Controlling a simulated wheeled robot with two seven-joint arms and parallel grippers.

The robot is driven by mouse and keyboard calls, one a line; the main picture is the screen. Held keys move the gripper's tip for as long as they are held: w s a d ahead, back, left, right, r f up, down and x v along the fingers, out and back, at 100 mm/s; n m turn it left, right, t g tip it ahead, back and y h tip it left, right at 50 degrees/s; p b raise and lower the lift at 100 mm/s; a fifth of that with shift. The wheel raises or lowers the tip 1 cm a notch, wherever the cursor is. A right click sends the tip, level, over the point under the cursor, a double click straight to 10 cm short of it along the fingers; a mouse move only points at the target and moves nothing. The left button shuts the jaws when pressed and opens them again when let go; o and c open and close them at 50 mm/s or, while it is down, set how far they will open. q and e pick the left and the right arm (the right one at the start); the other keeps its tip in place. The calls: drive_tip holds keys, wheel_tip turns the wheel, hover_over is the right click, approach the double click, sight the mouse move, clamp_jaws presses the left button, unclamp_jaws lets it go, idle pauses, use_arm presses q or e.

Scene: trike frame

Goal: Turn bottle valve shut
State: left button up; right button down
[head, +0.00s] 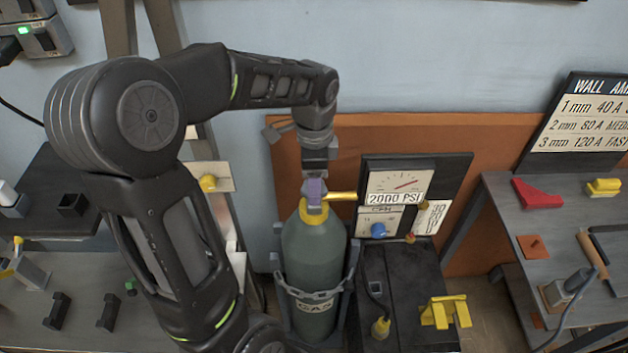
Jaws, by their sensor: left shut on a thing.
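A dark green gas bottle (315,255) stands upright behind a chain, with a yellow collar at its top. A purple valve handle (316,186) sits on top of the bottle, and a yellow outlet (341,195) points right from it. My left gripper (316,176) comes down from above and is shut on the purple valve handle. Its fingers partly hide the handle. A gauge panel (388,182) to the right reads 2000 PSI, with a blue knob (378,230) below it. My right gripper is not in view.
A dark cabinet (400,270) with a yellow block (445,311) stands right of the bottle. A grey table (500,215) with a red wedge (536,194) and tools is at the right. Another bench (90,290) is at the left. An orange board (460,140) stands behind.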

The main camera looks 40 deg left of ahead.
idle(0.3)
use_arm(q)
drive_tip(key=o, duration=1.4)
drive_tip(key=shift+c, duration=0.2)
wheel_tip(320, 180, up, 8)
drive_tip(key=shift+f, duration=0.1)
